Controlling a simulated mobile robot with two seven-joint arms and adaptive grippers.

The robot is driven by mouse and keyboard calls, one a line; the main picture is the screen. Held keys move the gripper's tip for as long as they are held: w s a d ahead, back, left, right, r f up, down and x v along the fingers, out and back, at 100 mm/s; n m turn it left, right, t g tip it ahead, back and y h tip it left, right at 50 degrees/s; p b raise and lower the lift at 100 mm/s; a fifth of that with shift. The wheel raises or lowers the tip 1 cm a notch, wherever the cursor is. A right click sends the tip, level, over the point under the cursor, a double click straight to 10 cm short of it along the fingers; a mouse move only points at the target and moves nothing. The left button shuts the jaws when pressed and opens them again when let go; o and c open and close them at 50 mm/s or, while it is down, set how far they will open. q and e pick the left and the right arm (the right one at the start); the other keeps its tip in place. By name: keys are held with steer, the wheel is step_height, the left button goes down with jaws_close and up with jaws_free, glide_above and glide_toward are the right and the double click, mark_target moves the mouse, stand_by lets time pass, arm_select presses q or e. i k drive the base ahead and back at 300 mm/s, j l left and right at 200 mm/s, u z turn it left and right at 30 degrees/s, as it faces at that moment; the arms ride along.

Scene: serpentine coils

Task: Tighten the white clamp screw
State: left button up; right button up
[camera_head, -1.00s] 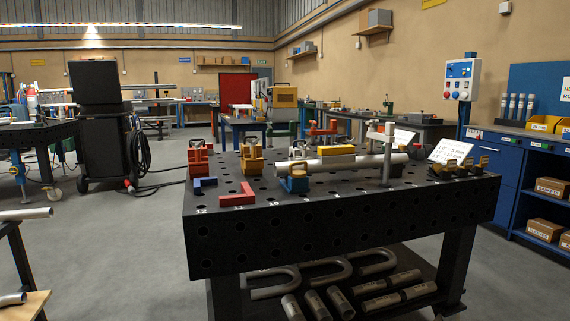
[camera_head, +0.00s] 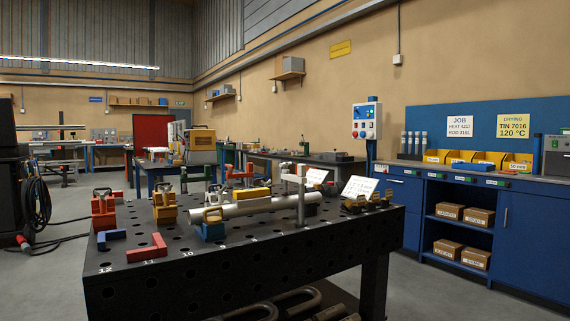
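A whitish clamp (camera_head: 301,196) stands upright on the black perforated welding table (camera_head: 200,268), near its right part. Its arm reaches left at the top, over a grey pipe (camera_head: 243,208) lying across the table. Its screw is too small to make out clearly, and I cannot tell whether it touches the pipe. A blue support (camera_head: 210,227) is under the pipe's left end. Neither of my grippers is in view.
A red clamp block (camera_head: 104,213), a yellow one (camera_head: 164,208) and red and blue angle pieces stand on the table's left. Dark brass-coloured pieces (camera_head: 366,203) lie at the right. A blue workbench (camera_head: 478,220) stands along the right wall, with open floor between.

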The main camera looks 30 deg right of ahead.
mark_target(285, 165)
steer(key=l+z, duration=0.1)
steer(key=l, duration=0.8)
steer(key=i+l, duration=0.15)
steer(key=l, duration=0.75)
steer(key=l+z, duration=0.05)
